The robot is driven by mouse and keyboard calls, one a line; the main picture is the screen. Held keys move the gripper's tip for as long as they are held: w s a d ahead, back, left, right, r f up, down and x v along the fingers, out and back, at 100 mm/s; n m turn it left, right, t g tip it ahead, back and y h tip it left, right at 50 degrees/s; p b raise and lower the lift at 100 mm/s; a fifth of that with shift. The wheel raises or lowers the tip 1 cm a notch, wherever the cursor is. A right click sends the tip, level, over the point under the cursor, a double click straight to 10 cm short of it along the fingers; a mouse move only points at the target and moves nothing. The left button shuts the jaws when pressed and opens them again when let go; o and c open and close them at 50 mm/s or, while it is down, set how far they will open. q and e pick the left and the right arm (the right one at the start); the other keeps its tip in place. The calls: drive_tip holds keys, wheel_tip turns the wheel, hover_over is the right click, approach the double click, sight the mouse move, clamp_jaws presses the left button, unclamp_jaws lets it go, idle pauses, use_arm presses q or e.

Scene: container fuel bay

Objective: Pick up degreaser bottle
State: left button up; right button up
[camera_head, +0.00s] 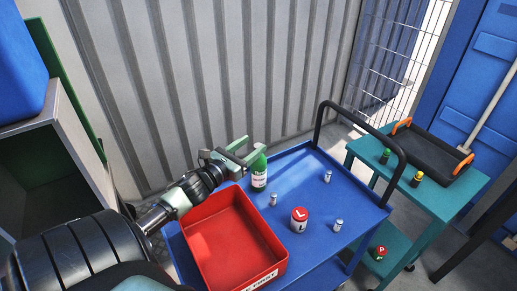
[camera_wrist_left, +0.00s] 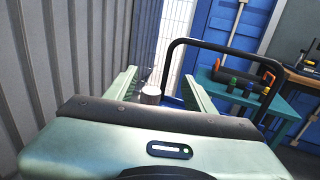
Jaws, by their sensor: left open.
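A green bottle with a white label (camera_head: 259,178), which I take to be the degreaser bottle, stands upright on the blue cart top (camera_head: 300,165), near its back left edge. My left gripper (camera_head: 249,150) is open beside the bottle's upper part, and its near finger partly overlaps the bottle in the head view. In the left wrist view, the two pale green fingers of the left gripper (camera_wrist_left: 162,84) are spread apart. A pale round-topped object (camera_wrist_left: 150,93) shows between them; I cannot tell what it is. My right gripper is not in view.
A red bin (camera_head: 226,238) sits at the cart's left. A red-and-white can (camera_head: 299,219) and small metal cylinders (camera_head: 272,199) stand on the cart. A black handle (camera_head: 358,111) rises at its back right. A teal cart (camera_head: 440,195) holds a black tray (camera_head: 434,149). Corrugated wall (camera_head: 200,80) stands behind.

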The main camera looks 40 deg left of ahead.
use_arm(q)
drive_tip(key=w+f, duration=0.1)
drive_tip(key=w+f+b, duration=0.1)
drive_tip(key=f, duration=0.1)
drive_tip(key=w+f+b, duration=0.1)
drive_tip(key=shift+w+a+f, duration=0.15)
drive_tip(key=shift+a+f, duration=0.1)
drive_tip(key=w, duration=0.4)
drive_tip(key=shift+a+p, duration=0.35)
drive_tip(key=shift+a, duration=0.05)
drive_tip(key=shift+w, duration=0.2)
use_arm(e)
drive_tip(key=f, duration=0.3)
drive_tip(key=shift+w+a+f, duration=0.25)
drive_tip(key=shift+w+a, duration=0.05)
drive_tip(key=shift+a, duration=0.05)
use_arm(q)
drive_tip(key=shift+c, duration=0.3)
clamp_jaws()
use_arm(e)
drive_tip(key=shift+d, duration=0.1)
